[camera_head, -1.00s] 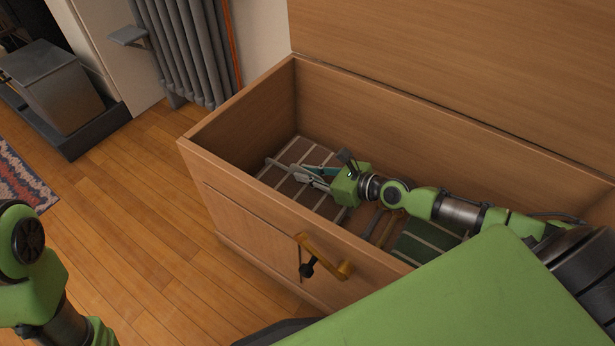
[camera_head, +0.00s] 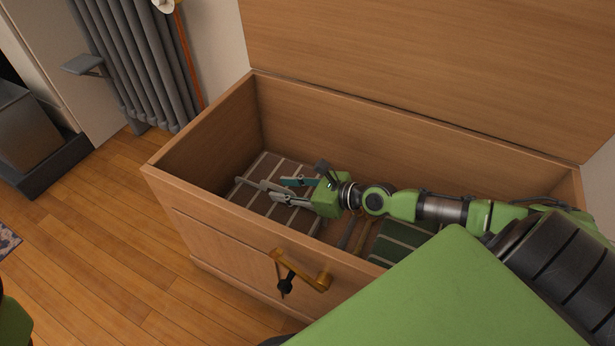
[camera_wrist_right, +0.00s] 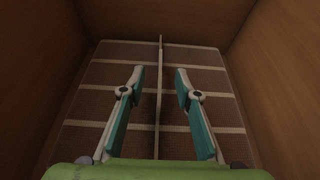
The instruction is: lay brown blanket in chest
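The wooden chest (camera_head: 205,232) stands open, its lid (camera_head: 430,60) raised at the back. The brown blanket (camera_head: 282,222), with pale stripes, lies flat on the chest floor at the left end. It also shows in the right wrist view (camera_wrist_right: 96,103). My right gripper (camera_head: 272,186) is inside the chest above the brown blanket. In the right wrist view (camera_wrist_right: 157,78) its two fingers are spread apart, with no cloth visibly pinched between them. My left gripper is out of view.
A green striped blanket (camera_head: 398,243) lies in the chest right of the brown one, partly hidden by my arm. A brass-coloured latch (camera_head: 300,268) hangs on the chest front. A grey radiator (camera_head: 135,60) stands behind left. The wood floor (camera_head: 110,255) left of the chest is clear.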

